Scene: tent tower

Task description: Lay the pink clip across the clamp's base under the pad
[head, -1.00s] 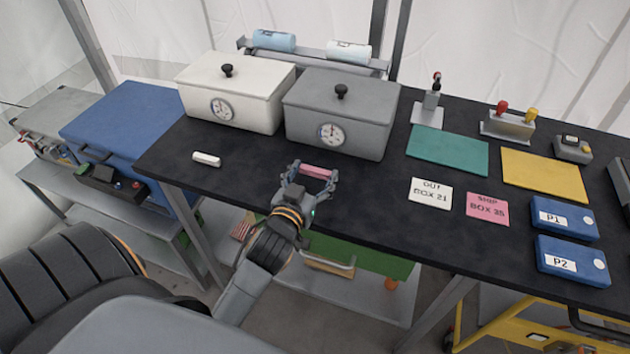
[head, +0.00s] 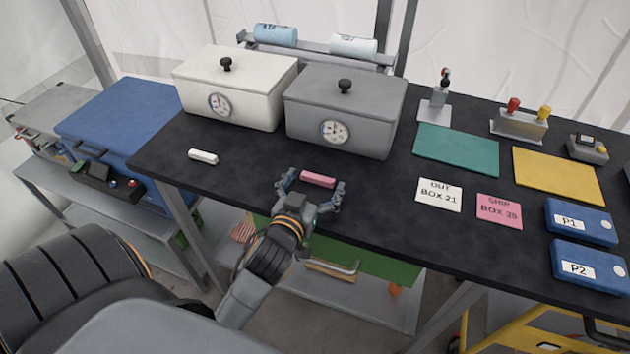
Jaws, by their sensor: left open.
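The pink clip (head: 318,179) is a small bar lying on the black table below the grey box. My left gripper (head: 311,186) is open, with one finger on each side of the clip and a visible gap at both ends. Whether its height matches the clip's is hard to tell. The clamp (head: 435,107) stands at the back of the table, right of the grey box, with a flat metal base and a small upright lever. Its pad is too small to make out clearly. My right gripper is out of view.
A white box (head: 225,92) and a grey box (head: 340,112) with lids and dials stand behind the clip. A white clip (head: 203,156) lies at left. A green mat (head: 457,149) lies in front of the clamp. The table between clip and mat is clear.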

